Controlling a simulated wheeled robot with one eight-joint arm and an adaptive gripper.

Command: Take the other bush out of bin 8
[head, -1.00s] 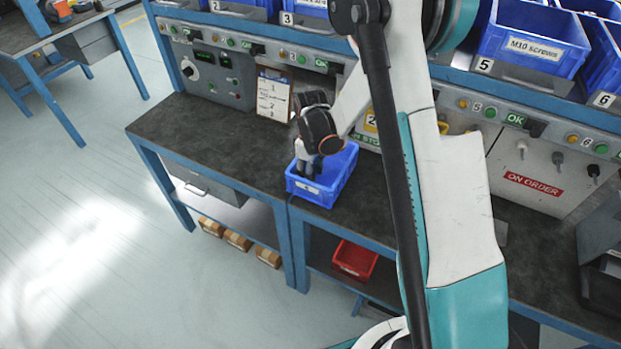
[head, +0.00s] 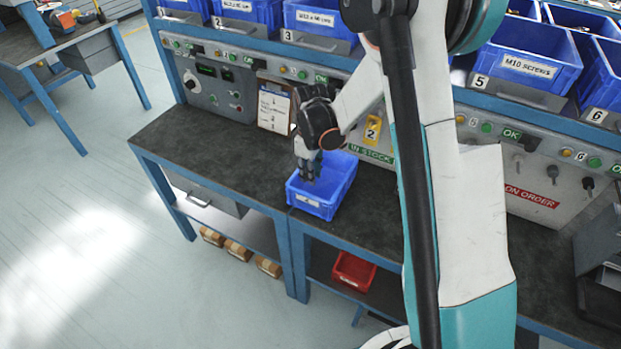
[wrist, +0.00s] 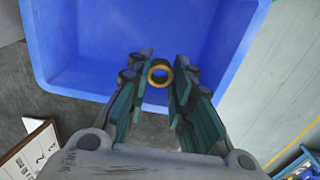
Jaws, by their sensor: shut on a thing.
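My gripper (head: 308,178) points down over a blue bin (head: 316,207) on the bench top. In the wrist view, its fingers (wrist: 160,82) are closed on a small ring-shaped bush (wrist: 159,62) with a yellowish rim and dark bore. The bush is at the fingertips, near the front wall of the bin (wrist: 60,76). The visible bin floor looks empty in the wrist view; part is hidden by my fingers. The bin's label is too small to read. The bush cannot be made out in the head view.
A clipboard (head: 274,108) leans at the control panel behind the bin. A yellow card marked 2 (head: 372,129) stands by an IN STOCK strip (head: 371,153). The bench top to the left (head: 215,140) is clear. Labelled blue bins (head: 527,63) line the shelf above. A red bin (head: 353,270) sits below.

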